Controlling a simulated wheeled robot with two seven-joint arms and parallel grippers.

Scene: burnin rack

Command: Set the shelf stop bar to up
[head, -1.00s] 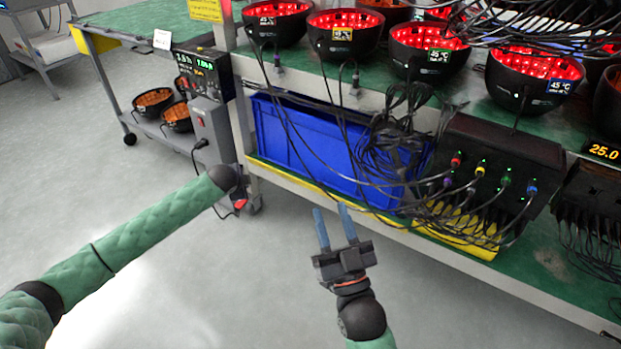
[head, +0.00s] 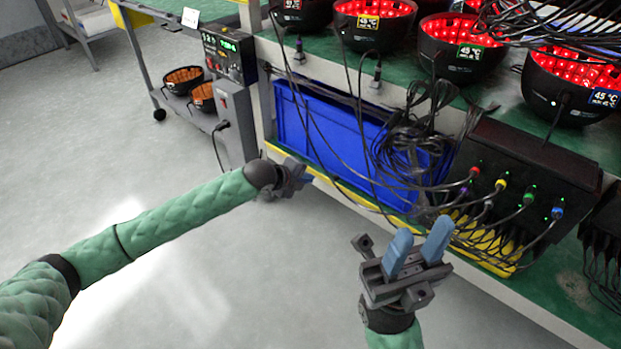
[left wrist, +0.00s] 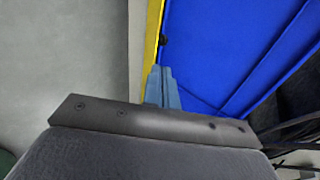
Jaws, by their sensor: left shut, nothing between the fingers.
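The shelf stop bar looks like the yellow strip (head: 358,197) along the front edge of the lower shelf, low in front of the blue bin (head: 325,130). My left gripper (head: 308,179) is at this strip near its left part, shut and empty. In the left wrist view the shut blue fingertips (left wrist: 160,72) lie over the lower end of the visible yellow strip (left wrist: 153,35), beside the blue bin (left wrist: 225,50). I cannot tell whether they touch it. My right gripper (head: 418,245) is open and empty, in front of the shelf to the right.
Black cables hang in front of the bin and run to a black box (head: 525,165) with coloured plugs. Red-lit bowls (head: 375,25) stand on the upper shelf. A grey post with a control panel (head: 230,55) stands at the left. The floor (head: 130,150) in front is clear.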

